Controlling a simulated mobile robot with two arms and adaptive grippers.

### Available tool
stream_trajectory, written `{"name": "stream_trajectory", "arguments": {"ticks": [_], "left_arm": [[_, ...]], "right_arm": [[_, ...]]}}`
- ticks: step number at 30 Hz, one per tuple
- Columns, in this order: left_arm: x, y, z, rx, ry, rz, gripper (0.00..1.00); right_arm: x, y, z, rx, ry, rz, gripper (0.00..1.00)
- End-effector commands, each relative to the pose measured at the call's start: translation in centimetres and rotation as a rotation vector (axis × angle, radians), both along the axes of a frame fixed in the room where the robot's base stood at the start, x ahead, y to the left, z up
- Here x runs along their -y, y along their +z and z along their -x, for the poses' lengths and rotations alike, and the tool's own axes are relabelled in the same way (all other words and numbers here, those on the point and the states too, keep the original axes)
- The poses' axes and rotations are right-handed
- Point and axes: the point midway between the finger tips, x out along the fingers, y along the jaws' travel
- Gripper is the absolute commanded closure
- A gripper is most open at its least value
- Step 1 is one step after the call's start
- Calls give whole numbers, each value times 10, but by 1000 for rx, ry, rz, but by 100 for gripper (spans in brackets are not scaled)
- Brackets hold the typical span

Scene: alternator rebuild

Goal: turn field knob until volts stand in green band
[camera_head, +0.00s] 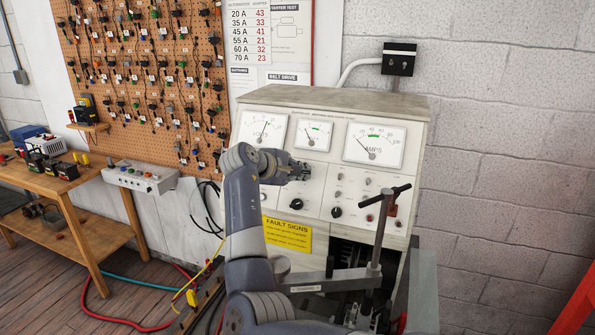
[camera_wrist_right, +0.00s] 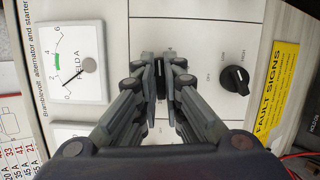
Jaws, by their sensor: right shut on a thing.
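The test bench (camera_head: 330,97) has a white panel with three dials. The volts dial (camera_head: 262,130) is at the left; its needle leans up and right towards the green marks, but is too small to read exactly. My right gripper (camera_head: 299,172) is at the panel below the dials. In the right wrist view, its fingers (camera_wrist_right: 160,78) are shut on a small dark knob (camera_wrist_right: 159,72), mostly hidden between them. The field amps dial (camera_wrist_right: 77,62) beside it has its needle near the low end. My left gripper is out of view.
A black selector knob (camera_wrist_right: 235,80) and a yellow fault signs plate (camera_head: 288,236) are below the gripper. The amps dial (camera_head: 374,145) is at the right. A T-shaped lever (camera_head: 378,225) stands in front of the bench's right side. A wooden bench (camera_head: 100,245) stands at the left.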

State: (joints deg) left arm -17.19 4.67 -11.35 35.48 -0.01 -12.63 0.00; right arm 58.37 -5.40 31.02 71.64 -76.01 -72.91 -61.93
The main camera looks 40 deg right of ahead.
Motion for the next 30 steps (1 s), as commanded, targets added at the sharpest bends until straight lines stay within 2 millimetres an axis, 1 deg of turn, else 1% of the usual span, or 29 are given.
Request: {"name": "stream_trajectory", "arguments": {"ticks": [1,18,30], "left_arm": [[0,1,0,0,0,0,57],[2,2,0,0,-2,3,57],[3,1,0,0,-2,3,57]], "right_arm": [[5,4,1,42,-24,-8,100],[4,3,0,458,-284,-224,100],[3,1,0,662,-414,-332,100]]}}
